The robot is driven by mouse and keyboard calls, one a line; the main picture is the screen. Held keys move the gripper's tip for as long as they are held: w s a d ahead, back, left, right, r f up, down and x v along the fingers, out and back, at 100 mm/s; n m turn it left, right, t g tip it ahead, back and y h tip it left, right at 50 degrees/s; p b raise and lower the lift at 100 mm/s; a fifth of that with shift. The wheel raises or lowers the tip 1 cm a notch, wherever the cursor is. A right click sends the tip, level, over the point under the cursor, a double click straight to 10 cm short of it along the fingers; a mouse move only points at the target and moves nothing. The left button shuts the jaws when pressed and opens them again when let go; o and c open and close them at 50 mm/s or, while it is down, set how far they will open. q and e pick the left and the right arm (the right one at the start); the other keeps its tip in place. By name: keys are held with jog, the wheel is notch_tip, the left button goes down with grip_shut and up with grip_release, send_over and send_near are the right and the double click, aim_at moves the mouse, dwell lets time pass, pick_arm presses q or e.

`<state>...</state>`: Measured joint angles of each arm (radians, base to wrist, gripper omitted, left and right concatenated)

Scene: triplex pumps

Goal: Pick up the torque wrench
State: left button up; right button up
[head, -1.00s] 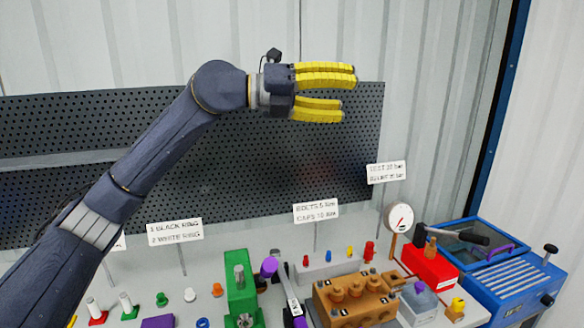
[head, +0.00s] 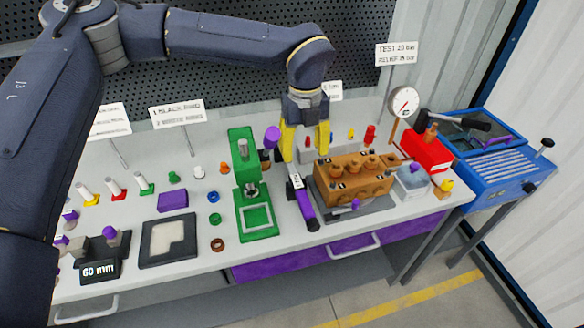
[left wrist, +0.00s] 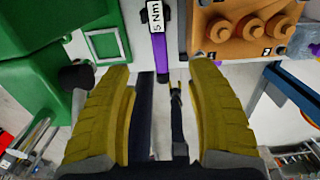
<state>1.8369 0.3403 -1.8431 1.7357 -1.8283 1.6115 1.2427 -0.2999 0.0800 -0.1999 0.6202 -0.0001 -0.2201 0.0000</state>
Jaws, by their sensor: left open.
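The torque wrench (head: 302,200) lies on the bench between the green press and the brown pump block, with a dark and purple handle toward the front edge and a white label on its shaft. In the left wrist view its "5 Nm" label (left wrist: 155,17) and a purple part below it show near the top centre. My left gripper (head: 306,145) points down behind the labelled part, its yellow fingers apart. In the left wrist view the open fingers (left wrist: 158,72) stand on either side of the wrench's line, with nothing visibly clamped. My right gripper is not in view.
The green press (head: 256,210) stands close left of the wrench, and the brown pump block (head: 352,178) close right. A purple-topped item (head: 272,137) is beside my left finger. Sign posts and a pressure gauge (head: 403,102) rise at the back.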

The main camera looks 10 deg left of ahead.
aim_at(301, 192)
pick_arm(q)
notch_tip(301, 192, down, 17)
jog(key=shift+a+f, duration=0.1)
jog(key=shift+f, duration=0.05)
grip_shut()
dwell(1.1)
